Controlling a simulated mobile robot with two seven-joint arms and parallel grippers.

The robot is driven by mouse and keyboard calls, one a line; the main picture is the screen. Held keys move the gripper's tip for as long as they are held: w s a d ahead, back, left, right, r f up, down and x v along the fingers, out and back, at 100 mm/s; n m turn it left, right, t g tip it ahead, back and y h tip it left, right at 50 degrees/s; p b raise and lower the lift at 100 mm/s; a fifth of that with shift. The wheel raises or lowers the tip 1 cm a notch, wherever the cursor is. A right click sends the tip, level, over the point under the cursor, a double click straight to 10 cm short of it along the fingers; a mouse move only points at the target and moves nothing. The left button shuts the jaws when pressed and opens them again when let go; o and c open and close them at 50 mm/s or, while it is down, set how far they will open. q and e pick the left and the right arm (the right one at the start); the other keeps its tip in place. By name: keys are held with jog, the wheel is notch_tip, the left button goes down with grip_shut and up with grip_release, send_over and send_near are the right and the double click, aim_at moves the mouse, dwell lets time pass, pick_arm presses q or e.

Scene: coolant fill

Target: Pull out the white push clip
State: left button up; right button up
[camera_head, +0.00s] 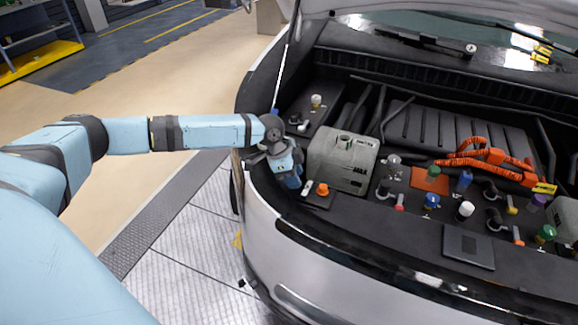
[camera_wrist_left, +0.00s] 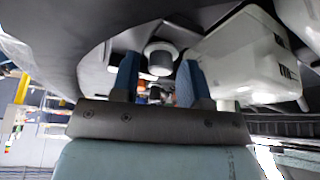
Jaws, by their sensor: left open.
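My left gripper (camera_head: 291,179) is open and points down at the left front corner of the engine bay, beside the grey tank. In the left wrist view its two blue fingers (camera_wrist_left: 158,82) stand apart. A pale, short round piece (camera_wrist_left: 160,57), which looks like the white push clip, shows between and just beyond the fingertips. The fingers do not look closed on it, and I cannot tell whether they touch it. In the head view the gripper hides most of that spot. My right gripper is not in view.
The grey coolant tank (camera_head: 343,158) stands close to the right of the gripper. An orange cap (camera_head: 322,189) sits in front of it. Several coloured caps and clips fill the bay farther right. The car's front edge (camera_head: 335,238) runs below. The raised hood's prop rod (camera_head: 287,60) rises behind.

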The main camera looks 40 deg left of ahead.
pick_arm(q)
jog(key=shift+d+f, duration=0.1)
jog(key=shift+f, duration=0.05)
jog(key=c, duration=0.8)
jog(key=shift+o, duration=0.9)
jog(key=shift+s, duration=0.1)
jog(key=shift+r+p, duration=0.3)
jog(key=shift+p, duration=0.25)
jog(key=shift+r, duration=0.2)
jog(key=shift+r+p, duration=2.1)
jog(key=shift+p, duration=0.3)
